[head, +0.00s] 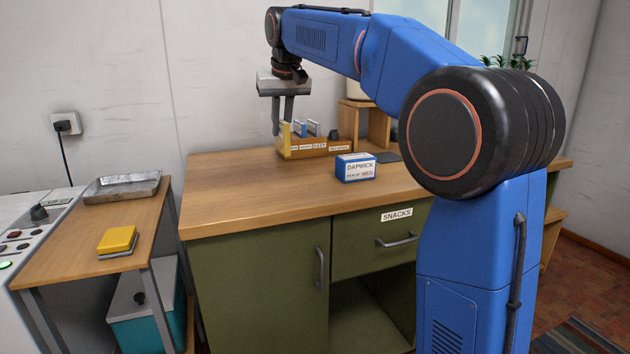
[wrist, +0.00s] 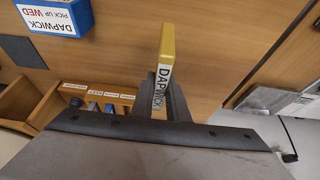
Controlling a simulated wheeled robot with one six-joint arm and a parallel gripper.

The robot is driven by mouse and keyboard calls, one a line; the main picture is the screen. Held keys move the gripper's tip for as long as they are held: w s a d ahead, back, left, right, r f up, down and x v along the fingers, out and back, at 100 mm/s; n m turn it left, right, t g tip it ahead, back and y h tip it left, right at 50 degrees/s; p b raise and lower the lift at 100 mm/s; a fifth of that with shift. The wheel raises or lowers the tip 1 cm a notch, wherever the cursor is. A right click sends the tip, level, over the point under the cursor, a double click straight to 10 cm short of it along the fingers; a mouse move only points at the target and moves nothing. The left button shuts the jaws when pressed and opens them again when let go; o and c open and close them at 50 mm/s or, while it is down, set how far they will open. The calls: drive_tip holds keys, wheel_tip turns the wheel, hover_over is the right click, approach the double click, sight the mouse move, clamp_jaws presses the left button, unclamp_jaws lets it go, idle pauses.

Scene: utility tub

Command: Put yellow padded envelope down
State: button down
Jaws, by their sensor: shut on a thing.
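My gripper (head: 282,128) is over the back left of the wooden desk, pointing down. It is shut on a thin yellow padded envelope (head: 285,140), which stands on edge at the left end of a wooden letter sorter (head: 318,152). In the wrist view the envelope (wrist: 167,42) shows its yellow edge and a white label reading DAPWICK between the fingers (wrist: 162,88). The sorter has several small labels on its front, one reading KEEP, and blue and white items in its slots. I cannot tell whether the envelope's lower edge touches anything.
A blue and white DAPWICK box (head: 356,167) stands on the desk right of the sorter, near a dark flat thing (head: 387,157). A side table at left holds a metal tray (head: 122,187) and a yellow block (head: 117,240). The desk's left front is clear.

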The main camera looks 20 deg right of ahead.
sight(285, 123)
wheel_tip(285, 123, down, 10)
drive_tip(key=shift+r, duration=0.1)
idle(0.4)
drive_tip(key=c, duration=1.7)
unclamp_jaws()
drive_tip(key=shift+c, duration=0.2)
drive_tip(key=v, duration=1.1)
drive_tip(key=shift+s+r, duration=0.1)
drive_tip(key=shift+r, duration=0.05)
drive_tip(key=shift+s+r, duration=0.15)
drive_tip(key=shift+r, duration=0.2)
